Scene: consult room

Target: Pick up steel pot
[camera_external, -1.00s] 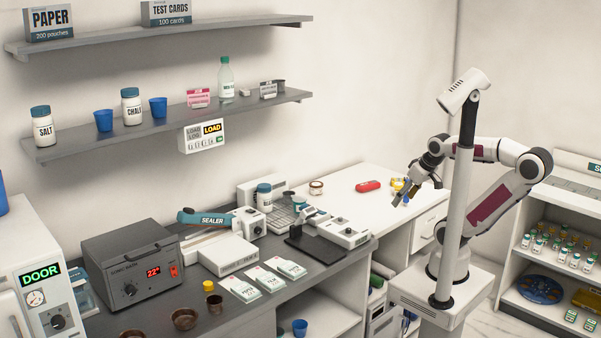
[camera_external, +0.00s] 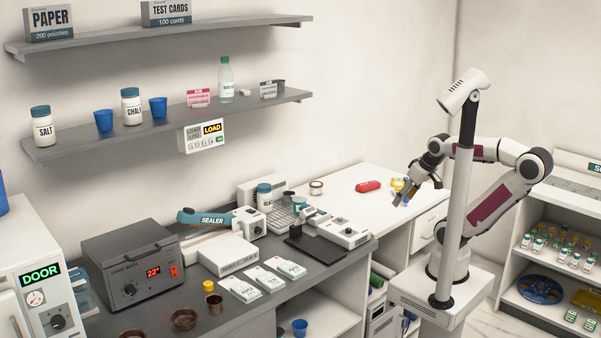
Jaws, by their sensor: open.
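No pot here is clearly marked as the steel pot. A small dark grey pot (camera_external: 279,86) stands at the right end of the lower shelf, behind a small label card. A small brown metallic pot (camera_external: 214,303) stands near the front of the dark counter, and I cannot tell which of these is steel. My gripper (camera_external: 401,198) is open and points down over the right end of the white worktop, far from both pots. Its fingertips are small and partly hard to make out.
A red object (camera_external: 368,186) and a tape roll (camera_external: 316,187) lie on the white worktop (camera_external: 345,205). The dark counter holds a sonic bath (camera_external: 132,270), a sealer (camera_external: 212,219), several cards and shallow brown bowls (camera_external: 184,319). A pale post stands before my arm.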

